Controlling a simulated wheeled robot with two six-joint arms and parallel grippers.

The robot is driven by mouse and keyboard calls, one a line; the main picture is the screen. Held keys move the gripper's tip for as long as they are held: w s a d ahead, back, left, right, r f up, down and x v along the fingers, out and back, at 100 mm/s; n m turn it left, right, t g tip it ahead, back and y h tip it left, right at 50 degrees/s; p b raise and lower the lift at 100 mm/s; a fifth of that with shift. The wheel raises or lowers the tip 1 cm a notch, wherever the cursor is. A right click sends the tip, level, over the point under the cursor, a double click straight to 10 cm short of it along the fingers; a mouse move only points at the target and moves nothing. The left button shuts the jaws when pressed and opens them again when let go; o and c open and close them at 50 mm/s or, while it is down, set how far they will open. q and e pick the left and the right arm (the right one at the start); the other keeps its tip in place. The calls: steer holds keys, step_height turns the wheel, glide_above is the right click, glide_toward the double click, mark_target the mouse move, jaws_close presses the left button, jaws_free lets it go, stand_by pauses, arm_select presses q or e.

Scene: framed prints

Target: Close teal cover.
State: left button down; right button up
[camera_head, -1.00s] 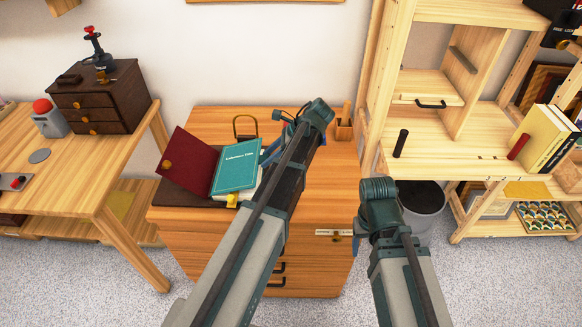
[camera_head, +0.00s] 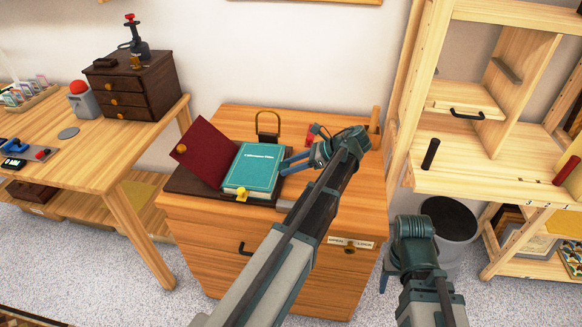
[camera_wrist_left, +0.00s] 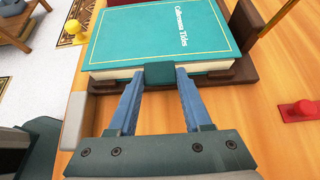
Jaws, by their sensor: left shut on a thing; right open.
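The teal book (camera_head: 253,168) lies on a dark wooden stand (camera_head: 190,184), its teal cover lying flat over the pages. In the left wrist view, the teal cover (camera_wrist_left: 160,35) faces up with pale page edges below it. My left gripper (camera_head: 287,165) reaches the book's right side. In the left wrist view, its blue fingers (camera_wrist_left: 161,76) are shut on a small teal tab (camera_wrist_left: 159,73) at the cover's edge. My right gripper (camera_head: 386,272) is open and low in front of the cabinet's right side, mostly hidden by its wrist.
A grey bin (camera_head: 449,222) stands right of the cabinet, beside the shelf unit (camera_head: 470,160).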

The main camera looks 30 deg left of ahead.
arm_select(q)
steer(key=shift+d, duration=0.1)
steer(key=shift+c, duration=1.6)
jaws_free()
steer(key=p+v, duration=0.7)
steer(key=v, duration=0.6)
steer(key=shift+d+r+p, duration=0.25)
steer(key=shift+d+p, duration=0.05)
steer(key=s+d+r+n+t+h+p, duration=0.1)
steer(key=s+d+n+h+p, duration=0.4)
steer(key=s, duration=0.6)
steer(key=s+d+r+n+t+h+p, duration=0.1)
steer(key=s+d+n+h+p, duration=0.3)
steer(key=s+d, duration=0.6)
steer(key=s+n+t+p, duration=0.1)
steer(key=n+p, duration=0.1)
steer(key=p, duration=0.1)
steer(key=shift+s+d+h, duration=0.2)
steer(key=shift+s+h, duration=0.05)
steer(key=shift+h, duration=0.15)
